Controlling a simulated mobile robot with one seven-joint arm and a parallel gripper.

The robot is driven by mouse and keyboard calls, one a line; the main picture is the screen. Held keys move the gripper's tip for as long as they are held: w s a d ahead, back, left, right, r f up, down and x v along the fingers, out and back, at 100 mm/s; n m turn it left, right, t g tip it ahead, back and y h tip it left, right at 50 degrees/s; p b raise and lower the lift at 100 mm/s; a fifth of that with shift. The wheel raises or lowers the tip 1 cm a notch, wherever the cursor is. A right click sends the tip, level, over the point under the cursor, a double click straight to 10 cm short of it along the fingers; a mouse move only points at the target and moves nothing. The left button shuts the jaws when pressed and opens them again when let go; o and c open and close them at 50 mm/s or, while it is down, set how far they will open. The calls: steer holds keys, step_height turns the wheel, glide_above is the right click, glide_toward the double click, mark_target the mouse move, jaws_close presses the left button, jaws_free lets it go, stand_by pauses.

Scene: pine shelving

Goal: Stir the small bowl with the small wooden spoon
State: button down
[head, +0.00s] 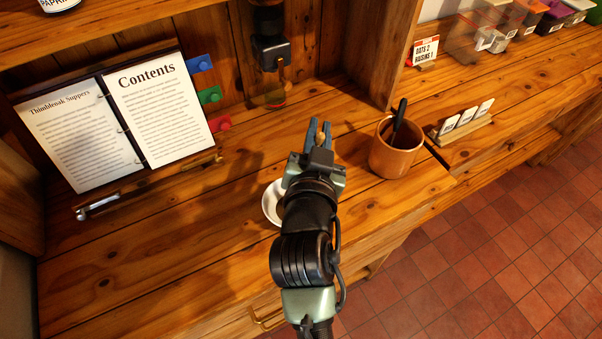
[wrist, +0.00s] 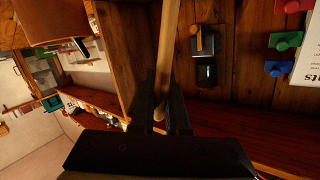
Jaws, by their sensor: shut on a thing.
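The small white bowl (head: 270,205) sits on the wooden counter, partly hidden behind my arm in the head view; its contents cannot be made out. My gripper (head: 319,128) is above the counter, beyond the bowl and left of the brown crock. It is shut on the small wooden spoon, a little of whose pale wood (head: 321,138) shows between the fingers. In the wrist view the spoon's shaft (wrist: 167,45) runs up out of frame from between the dark fingers of my gripper (wrist: 161,88). The bowl is not seen there.
The brown crock (head: 391,158) holds a black-handled utensil (head: 399,115). An open recipe book (head: 120,122) stands at left, with coloured pegs (head: 210,95) beside it. A dark dispenser (head: 271,50) hangs at the back. A card holder (head: 465,127) is at right.

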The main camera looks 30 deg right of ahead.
step_height(320, 180, up, 9)
steer(key=p, duration=0.7)
stand_by(0.4)
